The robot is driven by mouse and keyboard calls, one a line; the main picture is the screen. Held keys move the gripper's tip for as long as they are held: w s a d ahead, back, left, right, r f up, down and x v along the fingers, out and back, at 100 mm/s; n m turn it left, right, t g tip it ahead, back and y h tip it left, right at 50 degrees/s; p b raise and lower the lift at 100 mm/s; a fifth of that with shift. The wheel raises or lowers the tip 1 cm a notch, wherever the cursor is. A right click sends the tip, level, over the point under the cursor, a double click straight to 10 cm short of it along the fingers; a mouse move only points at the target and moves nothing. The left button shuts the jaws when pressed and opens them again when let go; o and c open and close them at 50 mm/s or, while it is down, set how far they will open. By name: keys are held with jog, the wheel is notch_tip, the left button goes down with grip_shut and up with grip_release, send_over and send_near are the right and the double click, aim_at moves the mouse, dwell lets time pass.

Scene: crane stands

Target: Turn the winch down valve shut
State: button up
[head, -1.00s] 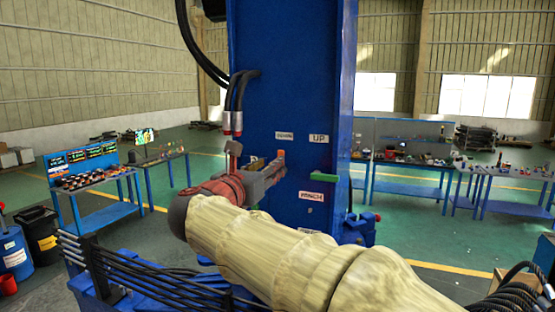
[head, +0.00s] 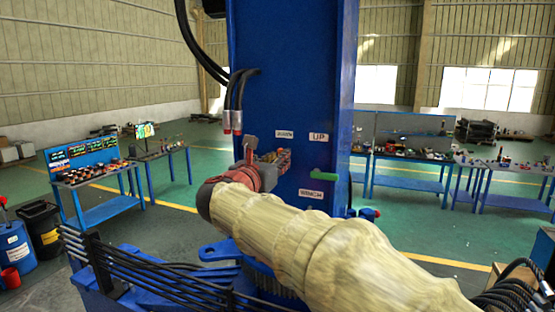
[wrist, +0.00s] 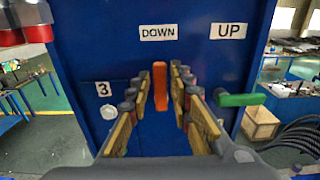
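The winch down valve has an orange handle (wrist: 160,86) under the DOWN label (wrist: 158,32) on the blue column. The handle points straight up and down in the wrist view. My gripper (wrist: 162,74) is open, one finger on each side of the handle, with small gaps visible. I cannot tell how deep the fingertips reach past it. In the head view my gripper (head: 284,156) is close to the column face and hides the orange handle. A green handle (wrist: 242,99) under the UP label (wrist: 229,31) lies sideways, right of my gripper.
The blue column (head: 290,60) carries hoses (head: 238,92) with metal ends above left of my gripper. A WINCH label (head: 311,194) is below the green handle. A round white knob (wrist: 109,113) is by a label 3. Workbenches stand behind on both sides.

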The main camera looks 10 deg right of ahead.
aim_at(298, 170)
grip_shut()
jog(key=shift+s+f+b, duration=0.1)
jog(key=shift+b, duration=0.35)
jog(key=m+b, duration=0.2)
jog(key=b, duration=0.2)
jog(key=s+d+f+m+b, duration=0.1)
jog(key=m+b, duration=0.2)
jog(key=b, duration=0.1)
jog(key=d+m+b, duration=0.1)
jog(key=m+b, duration=0.2)
jog(key=b, duration=0.1)
jog(key=shift+s+d+f, duration=0.1)
jog(key=shift+s+f, duration=0.15)
jog(key=m+b, duration=0.2)
jog(key=f+m+b, duration=0.1)
jog(key=m+b, duration=0.1)
jog(key=b, duration=0.1)
jog(key=d+m+b, duration=0.1)
jog(key=b, duration=0.1)
jog(key=shift+s+f+m, duration=0.3)
jog(key=shift+m, duration=0.1)
jog(key=m+b, duration=0.2)
jog(key=f+m+b, duration=0.1)
jog(key=m+b, duration=0.1)
jog(key=shift+b, duration=0.35)
jog(key=shift+o, duration=1.6)
grip_release()
